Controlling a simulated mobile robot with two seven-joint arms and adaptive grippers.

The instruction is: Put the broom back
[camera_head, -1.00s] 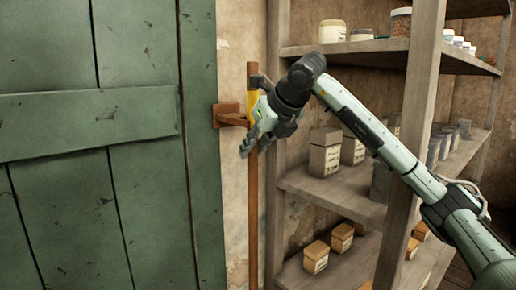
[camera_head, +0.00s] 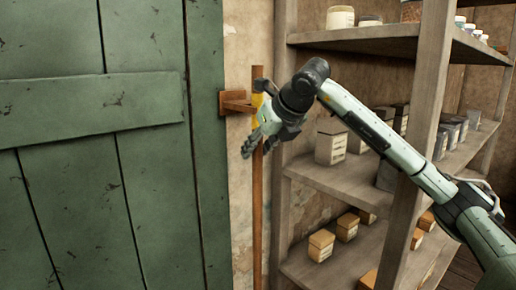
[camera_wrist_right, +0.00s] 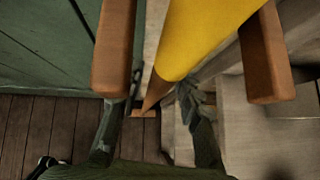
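The broom stands upright against the wall between the green door and the shelf. Its brown shaft (camera_head: 257,205) and a yellow part (camera_head: 257,101) show in the head view. In the right wrist view the yellow part (camera_wrist_right: 205,35) lies between two wooden prongs of the wall holder (camera_wrist_right: 116,45). The holder also shows in the head view (camera_head: 234,102). My right gripper (camera_head: 260,148) is open just below the holder, in front of the shaft. Its fingers (camera_wrist_right: 160,88) are apart, on either side of the broom in the wrist picture; contact cannot be told. My left gripper is out of view.
A green plank door (camera_head: 90,180) fills the left. A wooden shelf (camera_head: 345,180) with jars and boxes stands close on the right. My right arm passes in front of its post (camera_head: 425,120). The wooden floor (camera_wrist_right: 40,130) shows below.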

